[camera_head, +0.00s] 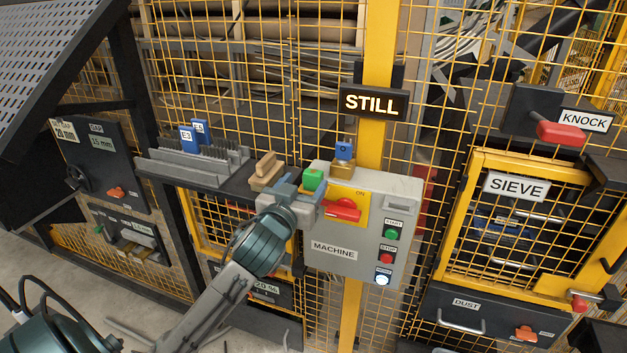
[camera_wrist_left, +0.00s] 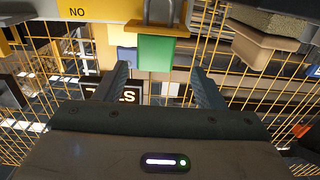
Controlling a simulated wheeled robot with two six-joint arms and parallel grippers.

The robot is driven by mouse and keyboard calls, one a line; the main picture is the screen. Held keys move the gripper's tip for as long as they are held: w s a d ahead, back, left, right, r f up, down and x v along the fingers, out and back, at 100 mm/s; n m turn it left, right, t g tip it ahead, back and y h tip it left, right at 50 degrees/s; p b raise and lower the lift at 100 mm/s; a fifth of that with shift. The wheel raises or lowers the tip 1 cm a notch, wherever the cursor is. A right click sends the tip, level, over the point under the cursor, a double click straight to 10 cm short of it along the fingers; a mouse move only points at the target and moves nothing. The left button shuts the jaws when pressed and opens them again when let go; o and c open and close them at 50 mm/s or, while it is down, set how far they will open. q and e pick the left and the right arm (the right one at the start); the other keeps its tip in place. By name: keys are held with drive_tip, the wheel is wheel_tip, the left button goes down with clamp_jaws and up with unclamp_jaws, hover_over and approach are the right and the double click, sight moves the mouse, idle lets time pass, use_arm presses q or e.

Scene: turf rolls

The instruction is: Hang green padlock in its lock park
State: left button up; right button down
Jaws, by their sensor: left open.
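The green padlock (camera_head: 313,179) is at the upper left of the grey machine box, by the yellow ON plate (camera_head: 352,194). In the left wrist view the green padlock (camera_wrist_left: 156,52) shows its body and a grey shackle towards the yellow plate. My left gripper (camera_head: 302,190) is open, close to it. In the left wrist view the padlock lies just beyond the gap between the fingers (camera_wrist_left: 160,82), with no finger seen pressing on it. I cannot tell which fixture is its lock park. My right gripper is not in view.
A red switch handle (camera_head: 342,209) sits just right of my gripper. A blue padlock (camera_head: 344,150) stands above the box. A wooden block (camera_head: 267,171) and a grey slotted rack (camera_head: 195,165) are on the shelf to the left. Yellow mesh fencing is behind.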

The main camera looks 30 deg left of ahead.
sight(311, 176)
use_arm(q)
drive_tip(key=p+x, duration=0.1)
drive_tip(key=x, duration=0.2)
drive_tip(key=p+x, duration=0.1)
drive_tip(key=shift+w+d+r+p, duration=0.3)
drive_tip(key=shift+w+f, duration=0.15)
drive_tip(key=shift+w, duration=0.1)
drive_tip(key=shift+s+a, duration=0.1)
drive_tip(key=shift+c, duration=0.6)
drive_tip(key=c, duration=1)
